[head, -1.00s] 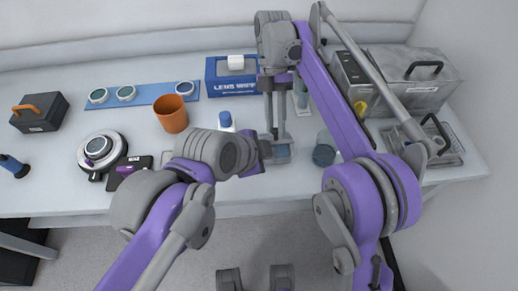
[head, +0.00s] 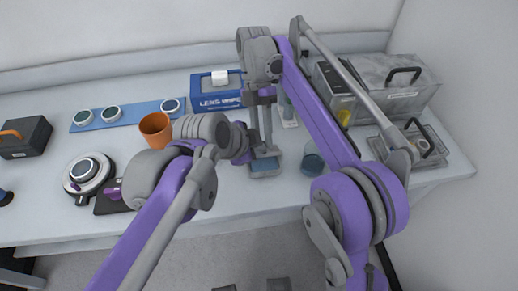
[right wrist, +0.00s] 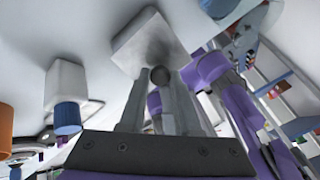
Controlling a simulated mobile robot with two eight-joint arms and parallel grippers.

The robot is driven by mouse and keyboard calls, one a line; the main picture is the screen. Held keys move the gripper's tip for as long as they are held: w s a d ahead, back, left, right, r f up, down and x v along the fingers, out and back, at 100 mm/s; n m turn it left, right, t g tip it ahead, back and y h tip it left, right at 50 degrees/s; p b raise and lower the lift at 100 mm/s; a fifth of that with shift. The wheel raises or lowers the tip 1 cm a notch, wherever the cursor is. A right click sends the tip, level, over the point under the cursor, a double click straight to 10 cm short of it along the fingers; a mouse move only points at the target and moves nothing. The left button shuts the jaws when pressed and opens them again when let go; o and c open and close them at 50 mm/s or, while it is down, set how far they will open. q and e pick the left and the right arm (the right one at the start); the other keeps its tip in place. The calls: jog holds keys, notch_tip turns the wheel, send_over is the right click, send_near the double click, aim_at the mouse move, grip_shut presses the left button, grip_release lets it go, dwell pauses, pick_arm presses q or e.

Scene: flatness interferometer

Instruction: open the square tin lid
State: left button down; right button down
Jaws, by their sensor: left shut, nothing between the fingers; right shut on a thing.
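The small square tin (head: 265,171) stands near the table's front edge in the head view, showing a blue inside or top face. My right gripper (head: 261,143) points straight down over it. In the right wrist view, my right gripper (right wrist: 160,95) is shut on a round knob (right wrist: 160,76) of a pale square lid (right wrist: 148,42). The lid appears slightly above the tin; the exact gap is hard to tell. My left gripper (head: 243,156) is shut and empty just left of the tin, its fingertips mostly hidden.
An orange cup (head: 155,130), a blue lens-wipe box (head: 215,98) and a glass jar (head: 312,164) stand nearby.

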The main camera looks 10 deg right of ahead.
pick_arm(q)
jog(key=shift+w+r, duration=0.1)
jog(key=shift+w, duration=0.25)
pick_arm(e)
jog(key=c, duration=0.6)
grip_release()
jog(key=shift+s+a, duration=0.1)
jog(key=shift+r, duration=0.1)
